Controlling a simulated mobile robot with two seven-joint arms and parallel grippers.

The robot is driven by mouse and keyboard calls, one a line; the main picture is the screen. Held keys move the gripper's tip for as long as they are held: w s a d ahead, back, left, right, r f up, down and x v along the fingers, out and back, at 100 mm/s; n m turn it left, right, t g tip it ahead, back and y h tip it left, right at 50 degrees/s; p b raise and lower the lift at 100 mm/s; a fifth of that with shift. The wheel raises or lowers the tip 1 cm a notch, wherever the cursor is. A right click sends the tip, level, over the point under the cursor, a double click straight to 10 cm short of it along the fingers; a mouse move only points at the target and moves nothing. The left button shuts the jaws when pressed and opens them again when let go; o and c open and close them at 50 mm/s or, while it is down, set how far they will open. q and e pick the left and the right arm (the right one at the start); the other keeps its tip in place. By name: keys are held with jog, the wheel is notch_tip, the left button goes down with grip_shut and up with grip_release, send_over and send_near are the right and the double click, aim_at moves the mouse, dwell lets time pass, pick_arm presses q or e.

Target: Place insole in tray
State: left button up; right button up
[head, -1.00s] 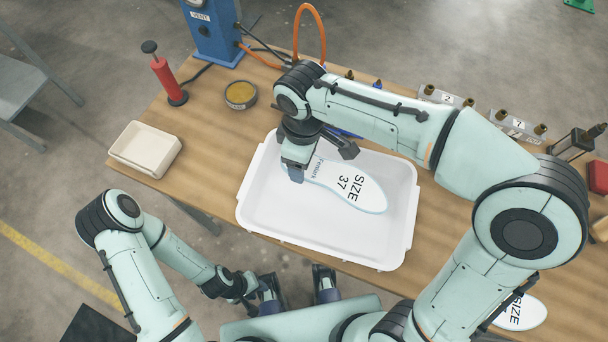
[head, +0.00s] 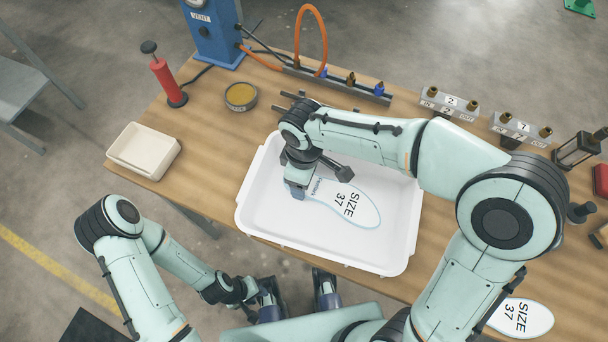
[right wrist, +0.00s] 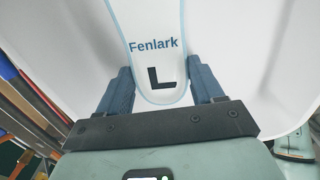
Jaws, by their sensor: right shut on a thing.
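A white insole marked "SIZE 37" (head: 350,204) lies over the floor of the white tray (head: 262,222), inside its rim. I cannot tell if it touches the floor. My right gripper (head: 297,190) points down over the tray's left part, shut on the insole's narrow end. In the right wrist view, the fingers (right wrist: 161,88) stand on either side of that end of the insole (right wrist: 150,22), marked "Fenlark" and "L". My left gripper (head: 298,283) is at the bottom, its fingers wide apart and empty, in front of the table.
Another "SIZE 37" insole (head: 522,316) lies at the lower right. A small cream bin (head: 145,150), a red hand pump (head: 168,82) and a round tin (head: 241,96) stand left of the tray.

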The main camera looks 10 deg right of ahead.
jog(key=o, duration=1)
jog(key=shift+r, duration=0.1)
notch_tip(320, 180, up, 12)
jog(key=p, duration=0.2)
jog(key=shift+p, duration=0.3)
